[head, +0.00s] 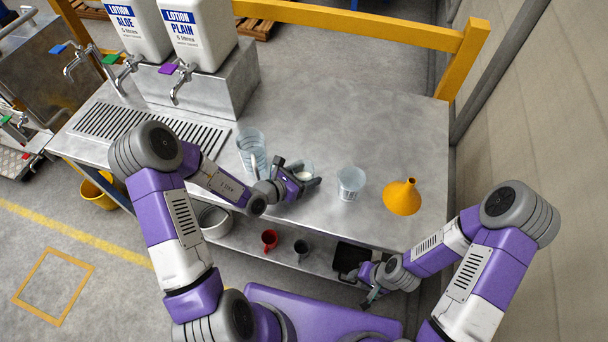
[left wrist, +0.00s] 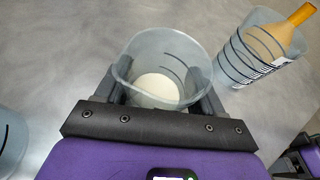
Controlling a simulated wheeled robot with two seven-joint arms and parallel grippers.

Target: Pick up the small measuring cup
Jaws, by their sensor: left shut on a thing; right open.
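The small measuring cup (left wrist: 165,60) is clear, with dark graduation lines and a round white patch at its bottom. My left gripper (head: 303,184) is shut on it, with one finger on either side. In the head view the cup (head: 306,171) is partly hidden by the gripper. It is just above or on the steel bench top; I cannot tell whether it touches. My right gripper (head: 372,297) is open and empty, low by the bench's front edge at the right.
A tall clear jug (head: 250,145) stands left of my left gripper. A clear graduated cup (head: 350,182) and an orange funnel (head: 403,197) stand to its right. A red mug (head: 270,239) and a dark mug (head: 301,248) are on the lower shelf. Lotion containers (head: 200,35) stand behind.

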